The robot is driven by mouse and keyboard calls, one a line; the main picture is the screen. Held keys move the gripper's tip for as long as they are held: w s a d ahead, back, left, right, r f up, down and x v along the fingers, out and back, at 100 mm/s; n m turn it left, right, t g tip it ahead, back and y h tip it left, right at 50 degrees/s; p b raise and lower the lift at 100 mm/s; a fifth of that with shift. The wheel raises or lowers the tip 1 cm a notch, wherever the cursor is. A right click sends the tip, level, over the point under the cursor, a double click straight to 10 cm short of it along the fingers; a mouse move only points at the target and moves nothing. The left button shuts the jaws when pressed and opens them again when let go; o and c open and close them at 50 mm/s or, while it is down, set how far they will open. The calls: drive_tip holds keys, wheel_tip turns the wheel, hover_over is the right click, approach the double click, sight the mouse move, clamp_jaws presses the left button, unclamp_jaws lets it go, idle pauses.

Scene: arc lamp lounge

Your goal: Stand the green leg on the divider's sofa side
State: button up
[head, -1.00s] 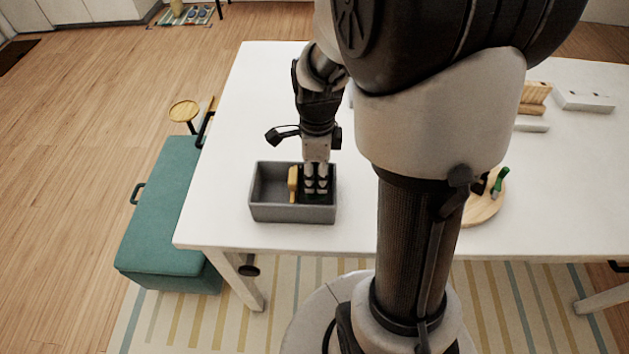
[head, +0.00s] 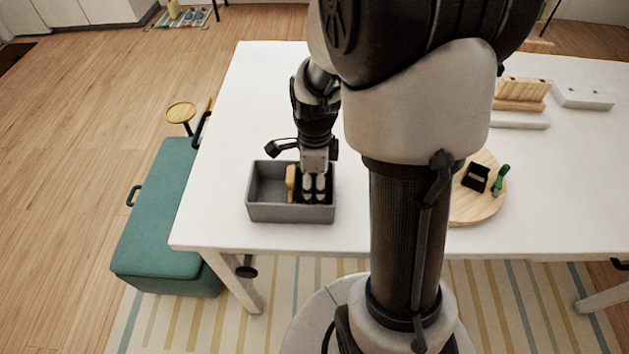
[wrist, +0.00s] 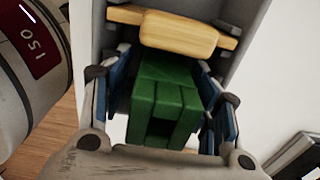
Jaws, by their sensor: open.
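The green leg (wrist: 165,100) is a blocky green piece with a dark opening in its near end. In the wrist view it lies between the blue-padded fingers of my gripper (wrist: 170,118). The fingers are open, one on each side of it; I cannot tell whether either touches it. In the head view my gripper (head: 314,188) points down into a grey bin (head: 290,213) on the white table, and its fingers hide the green leg. I cannot pick out the divider or the sofa with certainty.
A tan wooden piece (head: 291,182) lies in the bin beside my fingers. On the table (head: 255,110), a round wooden board (head: 478,210) holds a black holder (head: 475,177) and a green-handled tool (head: 501,180). A slotted wooden block (head: 522,92) and a white block (head: 582,96) stand back right. A teal bench (head: 160,220) is left.

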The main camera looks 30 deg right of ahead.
wheel_tip(320, 180, up, 11)
drive_tip(key=p, duration=0.4)
drive_tip(key=shift+r, duration=0.15)
drive_tip(key=shift+a+r, duration=0.1)
drive_tip(key=shift+r, duration=0.6)
drive_tip(key=s+a+r+n+t, duration=0.2)
drive_tip(key=s+a+r+n, duration=0.3)
drive_tip(key=n, duration=0.7)
drive_tip(key=s+a+r+n+t, duration=0.2)
drive_tip(key=s+a+r+n, duration=0.2)
drive_tip(key=s+n, duration=0.4)
drive_tip(key=a+n, duration=0.1)
drive_tip(key=n, duration=0.3)
drive_tip(key=shift+s+a+r+n+t, duration=0.25)
drive_tip(key=shift+r+n+t, duration=0.05)
drive_tip(key=shift+r+n, duration=0.1)
